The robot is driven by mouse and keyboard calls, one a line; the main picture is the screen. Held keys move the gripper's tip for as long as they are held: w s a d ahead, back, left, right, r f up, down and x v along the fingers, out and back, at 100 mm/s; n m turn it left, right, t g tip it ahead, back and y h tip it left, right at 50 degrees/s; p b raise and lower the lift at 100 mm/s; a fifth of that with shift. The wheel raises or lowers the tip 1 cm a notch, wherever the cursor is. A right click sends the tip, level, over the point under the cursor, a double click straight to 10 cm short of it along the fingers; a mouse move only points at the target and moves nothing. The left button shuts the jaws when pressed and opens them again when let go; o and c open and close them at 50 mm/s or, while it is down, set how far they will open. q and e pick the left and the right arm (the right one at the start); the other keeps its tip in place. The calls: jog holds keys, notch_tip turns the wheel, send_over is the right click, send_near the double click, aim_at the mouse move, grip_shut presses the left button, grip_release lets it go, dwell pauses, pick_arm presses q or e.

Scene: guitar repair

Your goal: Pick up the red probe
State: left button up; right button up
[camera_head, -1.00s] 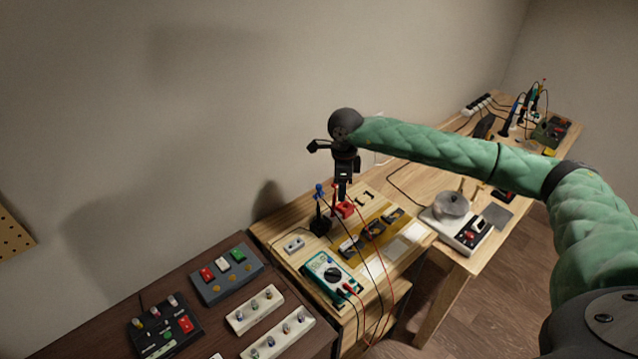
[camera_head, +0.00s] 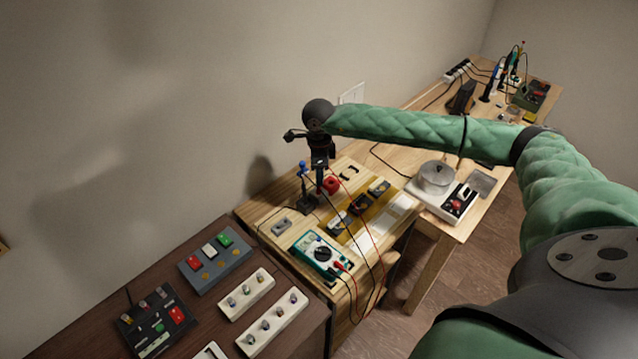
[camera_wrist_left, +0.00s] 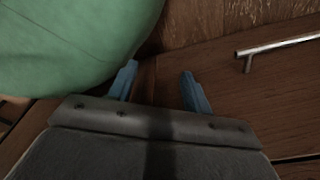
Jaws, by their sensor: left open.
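My right gripper (camera_head: 320,182) points down over the wooden workbench, right beside a red holder (camera_head: 331,185). Its fingers are small and dark here, so I cannot tell whether they are open or shut. The red probe is not clear; it is at least partly hidden by this gripper, and a thin red wire curves from there down to the teal multimeter (camera_head: 320,255). A blue-topped probe (camera_head: 303,170) stands upright in a black holder (camera_head: 307,204) just left of the gripper. My left gripper (camera_wrist_left: 160,86) shows in the left wrist view, open with nothing between its blue fingers.
Pedals (camera_head: 215,257) and white pickups (camera_head: 246,294) lie on the dark cabinet at front left. A yellowish mat (camera_head: 375,211) with tools lies right of the gripper. A winder-like device (camera_head: 437,178) stands on the farther table. The left wrist view shows a metal handle (camera_wrist_left: 278,46) on brown wood.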

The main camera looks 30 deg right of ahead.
pick_arm(q)
jog(key=shift+w+d, duration=0.1)
jog(key=shift+w, duration=0.1)
pick_arm(e)
jog(key=shift+f, duration=0.45)
grip_shut()
pick_arm(q)
jog(key=shift+w, duration=0.1)
pick_arm(e)
jog(key=shift+r, duration=0.1)
